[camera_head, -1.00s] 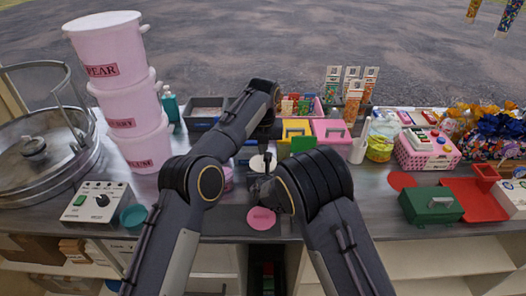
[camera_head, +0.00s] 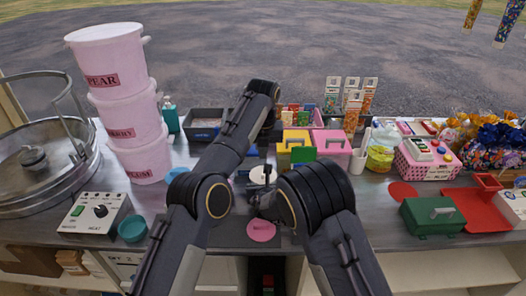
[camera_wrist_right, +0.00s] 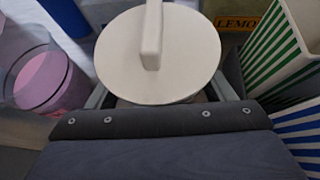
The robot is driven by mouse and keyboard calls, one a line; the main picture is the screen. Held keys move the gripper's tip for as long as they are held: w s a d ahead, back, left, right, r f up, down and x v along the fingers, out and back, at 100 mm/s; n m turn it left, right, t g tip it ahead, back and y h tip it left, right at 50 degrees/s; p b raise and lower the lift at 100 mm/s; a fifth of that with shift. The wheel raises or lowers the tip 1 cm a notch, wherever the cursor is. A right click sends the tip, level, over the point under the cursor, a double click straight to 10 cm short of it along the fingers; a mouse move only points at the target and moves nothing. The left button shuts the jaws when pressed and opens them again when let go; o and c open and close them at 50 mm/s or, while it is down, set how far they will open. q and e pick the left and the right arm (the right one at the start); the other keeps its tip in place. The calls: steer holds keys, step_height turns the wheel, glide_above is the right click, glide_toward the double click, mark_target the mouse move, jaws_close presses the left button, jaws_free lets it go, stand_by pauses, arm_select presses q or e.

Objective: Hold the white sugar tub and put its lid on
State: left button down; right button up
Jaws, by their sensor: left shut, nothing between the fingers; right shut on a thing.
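The white lid (camera_head: 262,174) with its bar handle lies flat in front of my arms in the head view. It fills the upper middle of the right wrist view (camera_wrist_right: 185,60). The white sugar tub is almost wholly hidden under it; only a narrow strip shows below the rim, so I cannot tell how tightly the lid sits. My right gripper (camera_head: 262,197) is shut around the tub beneath the lid, its fingers at either side in the wrist view. My left gripper (camera_head: 266,150) is above and behind the lid, shut and empty, apart from the handle.
A pink disc (camera_head: 261,231) lies on the counter in front. Green-striped (camera_wrist_right: 280,45) and blue-striped (camera_wrist_right: 300,130) cartons stand close on the right in the wrist view. Pink tubs (camera_head: 122,95) are stacked at left. A green box (camera_head: 432,215) stands at right.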

arm_select(q)
steer(key=shift+f, duration=0.35)
arm_select(e)
steer(key=shift+w+f, duration=0.1)
